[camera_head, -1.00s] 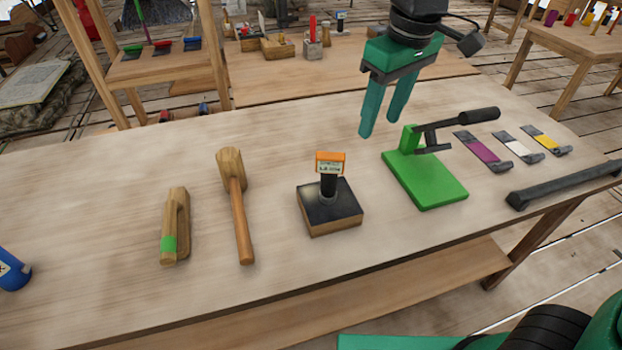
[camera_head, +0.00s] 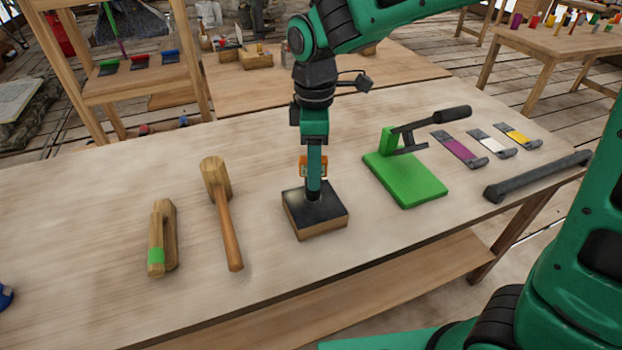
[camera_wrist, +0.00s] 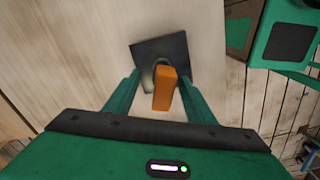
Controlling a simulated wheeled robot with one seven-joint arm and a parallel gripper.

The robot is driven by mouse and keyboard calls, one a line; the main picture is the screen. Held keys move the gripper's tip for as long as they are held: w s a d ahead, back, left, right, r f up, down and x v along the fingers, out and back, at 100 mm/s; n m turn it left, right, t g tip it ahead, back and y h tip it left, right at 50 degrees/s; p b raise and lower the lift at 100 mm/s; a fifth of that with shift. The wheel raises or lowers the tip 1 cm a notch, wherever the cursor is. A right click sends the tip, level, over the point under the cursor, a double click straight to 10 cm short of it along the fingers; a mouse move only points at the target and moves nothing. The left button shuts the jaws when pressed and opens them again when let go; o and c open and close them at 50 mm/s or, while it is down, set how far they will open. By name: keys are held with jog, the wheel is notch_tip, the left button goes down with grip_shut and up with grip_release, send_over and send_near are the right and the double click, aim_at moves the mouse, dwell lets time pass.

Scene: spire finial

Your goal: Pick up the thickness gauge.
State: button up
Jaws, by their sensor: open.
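The thickness gauge has an orange head (camera_head: 306,166) above a square block (camera_head: 316,222) with a dark top and wooden sides. It stands on the workbench, and its stem is mostly hidden behind my gripper (camera_head: 314,195) in the head view. In the wrist view the orange head (camera_wrist: 164,88) lies between the two green fingers of my gripper (camera_wrist: 160,95), with a gap at each side. The dark top of the block (camera_wrist: 172,55) shows beyond it. My gripper points down, is open and holds nothing.
On the workbench (camera_head: 100,200), a wooden mallet (camera_head: 226,215) and a wooden clamp-like piece (camera_head: 161,240) with a green band lie left. A green press with a black lever (camera_head: 405,178) stands right. Beyond are a purple-marked strip (camera_head: 458,148), others like it, and a dark bar (camera_head: 538,176).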

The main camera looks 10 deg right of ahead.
jog(key=f, duration=0.4)
jog(key=shift+s+a, duration=0.15)
jog(key=shift+s, duration=0.1)
jog(key=shift+w+f, duration=0.1)
jog(key=shift+f, duration=0.5)
grip_shut()
jog(key=shift+r, duration=0.1)
